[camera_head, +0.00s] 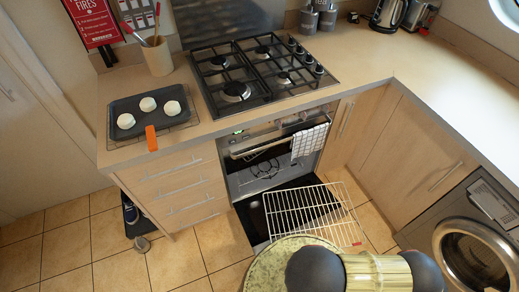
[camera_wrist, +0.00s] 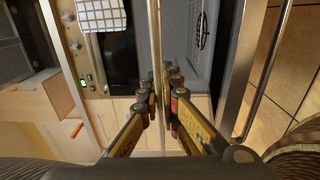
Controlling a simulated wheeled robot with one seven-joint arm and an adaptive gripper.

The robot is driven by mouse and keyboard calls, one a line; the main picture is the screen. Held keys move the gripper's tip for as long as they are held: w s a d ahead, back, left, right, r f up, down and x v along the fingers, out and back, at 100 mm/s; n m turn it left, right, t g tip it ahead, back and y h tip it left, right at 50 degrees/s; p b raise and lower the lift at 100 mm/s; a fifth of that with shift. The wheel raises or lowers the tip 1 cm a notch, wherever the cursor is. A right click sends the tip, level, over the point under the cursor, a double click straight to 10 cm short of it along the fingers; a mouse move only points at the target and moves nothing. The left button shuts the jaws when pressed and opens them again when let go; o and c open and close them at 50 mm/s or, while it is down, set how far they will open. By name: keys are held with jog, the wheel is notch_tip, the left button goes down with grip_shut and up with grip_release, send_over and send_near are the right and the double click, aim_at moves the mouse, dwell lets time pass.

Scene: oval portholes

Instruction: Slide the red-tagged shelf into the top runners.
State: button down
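The wire shelf (camera_head: 300,208) is a pale metal grid. It is tilted over the open oven door, in front of the oven (camera_head: 270,150). A small red mark, likely its tag, shows at its near right edge (camera_head: 357,244). In the wrist view the shelf is edge-on, a thin pale strip (camera_wrist: 156,35) running between the fingers. My gripper (camera_wrist: 161,95) appears shut on this edge. In the head view my own arm hides the gripper. The oven's inside is dark, and the top runners cannot be made out.
The lowered oven door (camera_head: 252,218) lies under the shelf. A checked towel (camera_head: 309,143) hangs at the oven front. A dark tray (camera_head: 125,105) with white rounds and an orange piece (camera_head: 151,138) sit on the left counter. A washing machine (camera_head: 470,245) stands at right.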

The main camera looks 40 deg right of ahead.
jog(key=shift+d+n+y+b, duration=0.1)
jog(key=shift+n+y+b, duration=1)
jog(key=shift+y+b, duration=0.3)
jog(key=shift+r+n+y+b, duration=0.1)
jog(key=shift+n+y+b, duration=0.25)
jog(key=shift+y, duration=0.55)
jog(key=shift+n+y+b, duration=0.25)
jog(key=shift+y+b, duration=0.05)
jog(key=shift+b, duration=0.4)
jog(key=shift+a, duration=0.25)
jog(key=shift+w+a+f+b, duration=0.1)
jog(key=shift+a+f+b, duration=0.15)
jog(key=shift+a+b, duration=0.05)
jog(key=shift+d+y+b, duration=0.1)
jog(key=shift+y+b, duration=0.3)
jog(key=shift+b, duration=0.2)
jog(key=shift+n+y+b, duration=0.5)
jog(key=shift+y+b, duration=0.1)
jog(key=shift+b, duration=0.1)
dwell(0.6)
jog(key=shift+b, duration=0.4)
dwell(0.3)
jog(key=shift+n+y+b, duration=0.6)
jog(key=shift+y, duration=0.2)
